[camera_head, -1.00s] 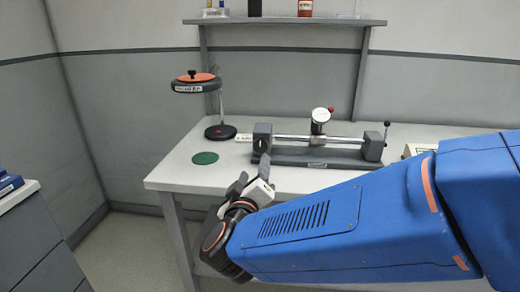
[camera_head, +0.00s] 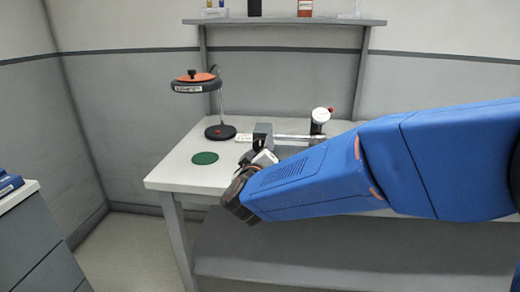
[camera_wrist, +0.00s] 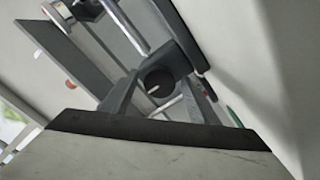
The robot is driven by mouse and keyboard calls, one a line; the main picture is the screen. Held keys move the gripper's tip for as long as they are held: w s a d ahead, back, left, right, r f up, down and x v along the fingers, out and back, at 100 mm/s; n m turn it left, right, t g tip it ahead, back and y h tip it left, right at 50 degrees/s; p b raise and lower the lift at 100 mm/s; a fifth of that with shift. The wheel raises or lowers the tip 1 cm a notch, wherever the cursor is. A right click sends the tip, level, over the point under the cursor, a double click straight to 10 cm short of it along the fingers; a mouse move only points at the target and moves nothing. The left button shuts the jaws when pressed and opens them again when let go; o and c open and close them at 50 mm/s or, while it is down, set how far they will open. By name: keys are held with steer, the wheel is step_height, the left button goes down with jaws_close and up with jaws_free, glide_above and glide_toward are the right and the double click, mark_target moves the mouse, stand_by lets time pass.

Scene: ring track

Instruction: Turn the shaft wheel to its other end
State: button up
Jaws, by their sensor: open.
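The shaft wheel (camera_wrist: 158,82) is a small dark round knob with a white line on its face, seen in the wrist view on the end of the shaft device. My gripper (camera_wrist: 160,77) is open, with one finger to each side of the wheel in that view. I cannot tell whether either finger touches it. In the head view my gripper (camera_head: 256,157) is in front of the device's left end block (camera_head: 263,132). The wheel is not clearly visible there. The metal shaft (camera_head: 290,136) runs right from the block to a white round gauge (camera_head: 321,115).
A lamp-like stand with an orange top (camera_head: 193,83) is at the bench's back left. A green disc (camera_head: 205,158) lies flat on the white bench (camera_head: 178,177). A shelf (camera_head: 285,21) holds bottles above. My arm hides the bench's right side.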

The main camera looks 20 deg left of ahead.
steer(key=c, duration=1)
steer(key=shift+c, duration=0.2)
